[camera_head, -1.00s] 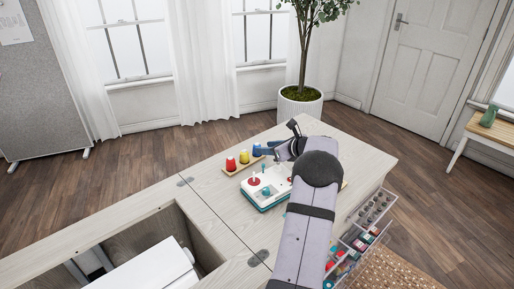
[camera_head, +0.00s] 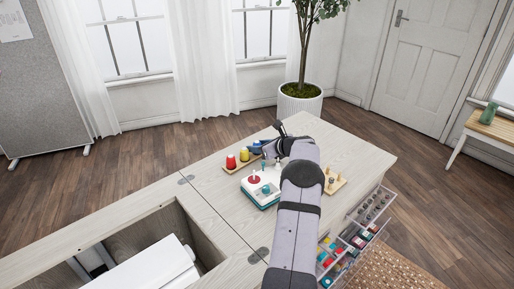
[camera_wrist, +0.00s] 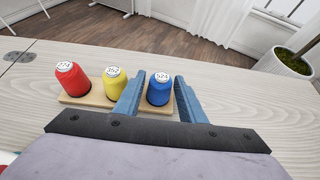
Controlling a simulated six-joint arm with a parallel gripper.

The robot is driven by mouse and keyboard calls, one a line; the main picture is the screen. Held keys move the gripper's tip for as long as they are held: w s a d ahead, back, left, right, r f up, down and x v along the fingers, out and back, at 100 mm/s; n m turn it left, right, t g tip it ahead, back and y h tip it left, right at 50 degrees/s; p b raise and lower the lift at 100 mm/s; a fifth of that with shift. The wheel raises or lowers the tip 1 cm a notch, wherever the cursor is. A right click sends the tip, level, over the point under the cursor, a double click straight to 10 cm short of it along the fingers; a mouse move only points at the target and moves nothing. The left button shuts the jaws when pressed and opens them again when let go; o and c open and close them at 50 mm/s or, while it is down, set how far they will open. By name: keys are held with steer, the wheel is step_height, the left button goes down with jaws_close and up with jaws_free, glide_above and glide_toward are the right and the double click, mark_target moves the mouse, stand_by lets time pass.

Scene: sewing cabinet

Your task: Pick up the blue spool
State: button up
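The blue spool (camera_wrist: 159,90) stands upright at the right end of a wooden rack, with a white label on top reading 524. My gripper (camera_wrist: 156,92) is open, with one blue finger on each side of the blue spool in the wrist view. I cannot tell whether the fingers touch it. In the head view my gripper (camera_head: 262,147) is at the rack, and the blue spool there is hard to tell apart from the blue fingers.
A yellow spool (camera_wrist: 116,87) and a red spool (camera_wrist: 73,81) stand left of it on the rack (camera_wrist: 72,99). A white and teal device (camera_head: 262,189) and a pegged wooden board (camera_head: 334,182) are nearby. An open drawer (camera_head: 352,236) holds several items.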

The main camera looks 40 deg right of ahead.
mark_target(257, 144)
steer(key=shift+w+f, duration=0.1)
steer(key=shift+w, duration=0.1)
steer(key=c, duration=0.8)
step_height(257, 144, up, 10)
steer(key=shift+r, duration=0.1)
